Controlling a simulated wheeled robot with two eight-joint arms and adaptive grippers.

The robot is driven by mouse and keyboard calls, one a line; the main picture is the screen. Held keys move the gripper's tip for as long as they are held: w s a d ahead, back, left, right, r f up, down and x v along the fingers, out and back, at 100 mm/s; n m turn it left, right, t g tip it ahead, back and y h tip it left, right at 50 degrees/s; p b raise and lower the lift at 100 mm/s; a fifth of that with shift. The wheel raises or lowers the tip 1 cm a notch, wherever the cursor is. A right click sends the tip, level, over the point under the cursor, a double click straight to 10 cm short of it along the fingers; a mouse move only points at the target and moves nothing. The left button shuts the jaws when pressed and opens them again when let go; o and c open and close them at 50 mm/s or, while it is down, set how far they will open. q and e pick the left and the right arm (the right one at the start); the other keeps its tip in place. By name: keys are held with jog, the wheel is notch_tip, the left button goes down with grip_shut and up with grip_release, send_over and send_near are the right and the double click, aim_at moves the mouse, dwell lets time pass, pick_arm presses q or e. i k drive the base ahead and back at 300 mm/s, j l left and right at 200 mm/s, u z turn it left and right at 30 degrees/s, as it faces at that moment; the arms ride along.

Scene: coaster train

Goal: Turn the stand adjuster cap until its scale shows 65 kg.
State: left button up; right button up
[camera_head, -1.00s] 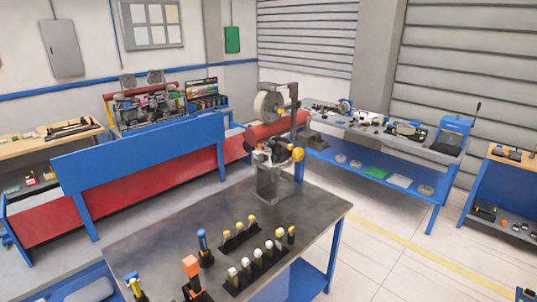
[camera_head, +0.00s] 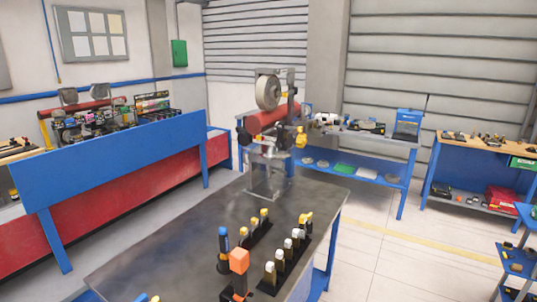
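A metal stand (camera_head: 268,182) stands at the far end of the dark metal table (camera_head: 160,240). It carries a grey wheel (camera_head: 268,92) and a red cylinder (camera_head: 270,121). A yellow knob-like part (camera_head: 301,137) sits at its right side, and a dark round part (camera_head: 243,134) at its left. I cannot tell which part is the adjuster cap, and no scale can be read at this size. Neither of my grippers is in view.
Two dark racks with several yellow-topped (camera_head: 263,217) and white-topped (camera_head: 288,243) pieces stand on the table. An orange-topped tool (camera_head: 239,261) and a blue-topped tool (camera_head: 223,240) stand nearby. A blue bench (camera_head: 130,165) is at left. Tiled floor (camera_head: 400,245) is clear at right.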

aim_at(301, 140)
jog(key=i+l+u, duration=0.1)
jog(key=l, duration=0.4)
jog(key=i+l+u, duration=0.1)
jog(key=l, duration=0.9)
jog(key=i+u, duration=0.05)
jog(key=i, duration=0.05)
